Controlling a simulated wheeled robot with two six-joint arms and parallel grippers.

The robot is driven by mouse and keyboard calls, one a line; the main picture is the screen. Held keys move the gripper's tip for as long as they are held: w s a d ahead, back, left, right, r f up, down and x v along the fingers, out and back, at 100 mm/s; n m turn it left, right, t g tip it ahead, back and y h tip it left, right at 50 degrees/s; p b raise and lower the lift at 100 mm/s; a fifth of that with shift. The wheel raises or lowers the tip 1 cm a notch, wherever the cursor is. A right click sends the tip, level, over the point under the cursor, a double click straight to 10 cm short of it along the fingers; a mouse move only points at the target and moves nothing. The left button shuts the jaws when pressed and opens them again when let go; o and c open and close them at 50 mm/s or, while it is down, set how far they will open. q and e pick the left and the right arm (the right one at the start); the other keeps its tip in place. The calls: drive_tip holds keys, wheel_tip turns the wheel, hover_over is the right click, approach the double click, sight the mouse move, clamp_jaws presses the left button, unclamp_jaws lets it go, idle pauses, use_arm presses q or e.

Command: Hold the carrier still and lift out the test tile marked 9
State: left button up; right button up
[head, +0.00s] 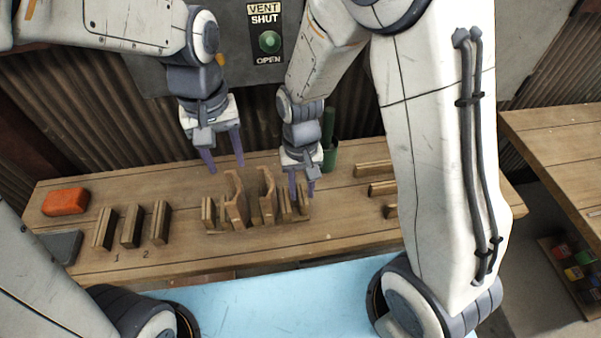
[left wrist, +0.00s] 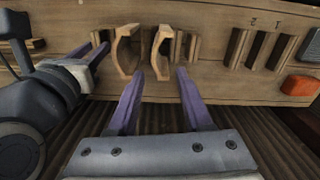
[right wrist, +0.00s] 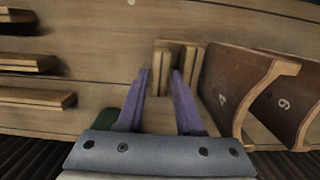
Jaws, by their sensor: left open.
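The carrier is a row of short wooden slats (head: 208,212) on the bench. Two taller brown tiles with notched edges stand upright in it. The right wrist view shows a 4 on the nearer tile (right wrist: 222,95) and a digit readable as 9 or 6 on the farther tile (right wrist: 284,104). That farther tile is the left one (head: 234,203) in the head view. My left gripper (head: 226,166) is open and empty, behind and above it; its fingers (left wrist: 160,74) line up either side of that tile. My right gripper (head: 301,194) is at the carrier's right-end slats (right wrist: 175,55), fingers apart; contact is unclear.
Wooden blocks (head: 131,226) stand left by marks 1 and 2. An orange block (head: 65,201) lies at the left end. More slats (head: 376,188) are at the right, with a green cylinder (head: 329,155) behind my right gripper. A vent panel (head: 268,42) is on the wall.

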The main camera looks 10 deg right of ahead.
sight(242, 194)
drive_tip(key=shift+s+f, duration=0.2)
drive_tip(key=shift+f, duration=1.35)
drive_tip(key=shift+c, duration=0.3)
clamp_jaws()
use_arm(q)
drive_tip(key=shift+m, duration=0.8)
drive_tip(key=f, duration=0.8)
drive_tip(key=d+f, duration=0.1)
drive_tip(key=f, duration=0.3)
drive_tip(key=shift+f, duration=0.2)
drive_tip(key=shift+c, duration=0.3)
